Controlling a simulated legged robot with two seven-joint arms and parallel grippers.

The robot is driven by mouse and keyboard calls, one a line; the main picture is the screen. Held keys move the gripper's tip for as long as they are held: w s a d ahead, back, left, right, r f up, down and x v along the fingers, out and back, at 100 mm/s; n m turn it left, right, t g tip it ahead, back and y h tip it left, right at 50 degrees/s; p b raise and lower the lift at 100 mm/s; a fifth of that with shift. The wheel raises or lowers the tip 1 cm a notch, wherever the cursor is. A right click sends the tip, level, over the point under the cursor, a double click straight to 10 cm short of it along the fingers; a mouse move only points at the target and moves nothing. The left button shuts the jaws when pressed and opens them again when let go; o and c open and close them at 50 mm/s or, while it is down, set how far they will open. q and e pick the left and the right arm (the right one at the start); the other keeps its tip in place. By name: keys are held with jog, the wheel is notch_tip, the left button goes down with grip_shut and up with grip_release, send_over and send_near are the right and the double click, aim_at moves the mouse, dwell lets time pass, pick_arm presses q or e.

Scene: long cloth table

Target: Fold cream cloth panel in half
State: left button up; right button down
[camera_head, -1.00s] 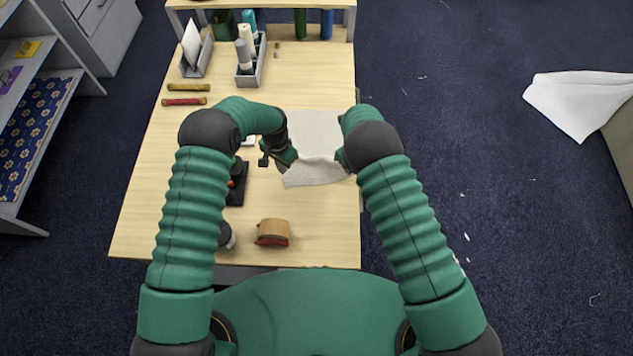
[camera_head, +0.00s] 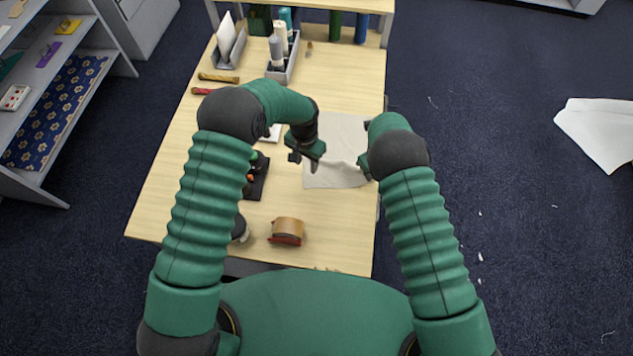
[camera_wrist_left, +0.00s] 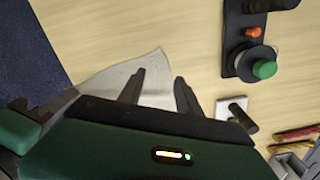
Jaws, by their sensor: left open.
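The cream cloth panel (camera_head: 340,132) lies on the wooden table near its right edge, with a raised wrinkle in its near part. It also shows in the left wrist view (camera_wrist_left: 112,80), with a corner beyond the fingers. My left gripper (camera_head: 297,156) is open and empty over or just beside the cloth's left edge. In the left wrist view its two fingers (camera_wrist_left: 159,74) are spread, with cloth showing below and between them. My right gripper (camera_head: 365,165) is at the cloth's near right side. Its arm hides most of it, so its jaws cannot be made out.
A black button box (camera_head: 257,180) and a tape dispenser (camera_head: 287,231) sit left of and nearer than the cloth. A small white item (camera_head: 272,133) is beside the cloth. Trays (camera_head: 283,70) stand at the back. Another white cloth (camera_head: 600,130) is at far right.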

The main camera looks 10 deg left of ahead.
aim_at(307, 182)
pick_arm(q)
notch_tip(307, 182, down, 8)
jog(key=shift+s+f, duration=0.1)
jog(key=shift+f, duration=0.75)
jog(key=shift+s, duration=0.1)
jog(key=shift+c, duration=0.5)
grip_shut()
